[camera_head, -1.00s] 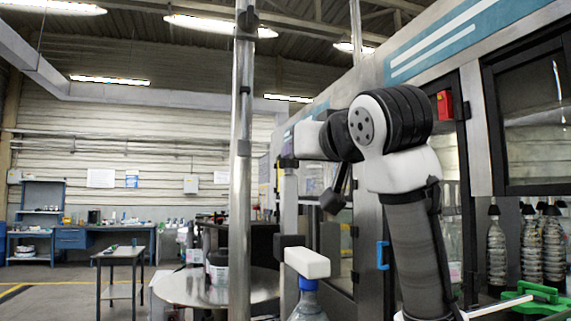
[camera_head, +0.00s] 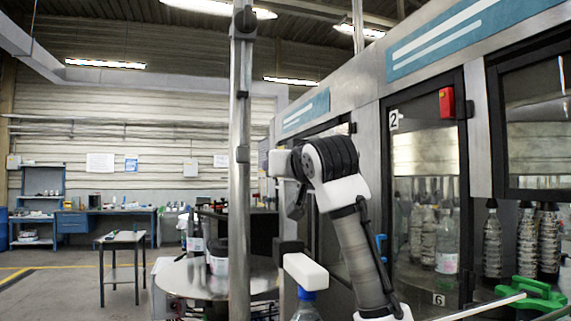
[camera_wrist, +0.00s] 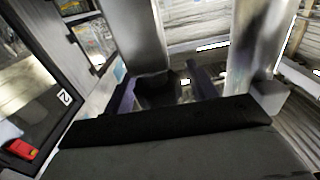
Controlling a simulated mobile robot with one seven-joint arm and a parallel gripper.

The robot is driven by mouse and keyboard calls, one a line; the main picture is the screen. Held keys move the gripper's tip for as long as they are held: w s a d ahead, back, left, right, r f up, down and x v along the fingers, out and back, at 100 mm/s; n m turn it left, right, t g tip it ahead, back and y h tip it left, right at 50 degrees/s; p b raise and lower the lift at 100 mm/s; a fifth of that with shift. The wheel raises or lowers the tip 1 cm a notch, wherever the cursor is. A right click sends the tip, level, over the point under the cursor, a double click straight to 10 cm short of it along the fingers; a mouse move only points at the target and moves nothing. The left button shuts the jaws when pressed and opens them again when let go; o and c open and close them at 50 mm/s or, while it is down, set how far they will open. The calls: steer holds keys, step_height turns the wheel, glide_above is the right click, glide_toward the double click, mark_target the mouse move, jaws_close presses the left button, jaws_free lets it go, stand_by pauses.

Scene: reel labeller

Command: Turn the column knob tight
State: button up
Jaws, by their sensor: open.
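In the wrist view, my gripper (camera_wrist: 164,90) is open, with one dark purplish finger on each side. A dark, rounded piece (camera_wrist: 158,88), which looks like the column knob, shows between the fingers at the foot of a broad metal column (camera_wrist: 138,35). I cannot tell whether the fingers touch it, and its lower part is hidden by my gripper's dark body. In the head view, a tall steel post (camera_head: 240,190) stands left of my arm. My fingers and the knob cannot be made out there.
A black clamp with a white block (camera_head: 305,271) sits above a blue-capped bottle (camera_head: 306,308). A round metal table (camera_head: 190,280) stands left of the post. The glazed machine (camera_head: 430,60) fills the right side. A second metal upright (camera_wrist: 240,40) stands right in the wrist view.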

steer(key=c, duration=1)
steer(key=shift+h, duration=0.3)
steer(key=m+h, duration=0.1)
steer(key=h, duration=0.1)
steer(key=m+h+b, duration=0.1)
steer(key=m+h, duration=0.2)
steer(key=h, duration=0.1)
steer(key=shift+d+m+t+h, duration=0.25)
steer(key=shift+m+t+h, duration=0.15)
steer(key=shift+d+m+g+h, duration=0.2)
steer(key=shift+m+g+h, duration=0.3)
steer(key=shift+m+h, duration=0.85)
steer(key=shift+d+m+g+h, duration=0.2)
steer(key=shift+m+g+h, duration=0.45)
steer(key=shift+h, duration=1.2)
steer(key=shift+s, duration=0.1)
steer(key=o, duration=1)
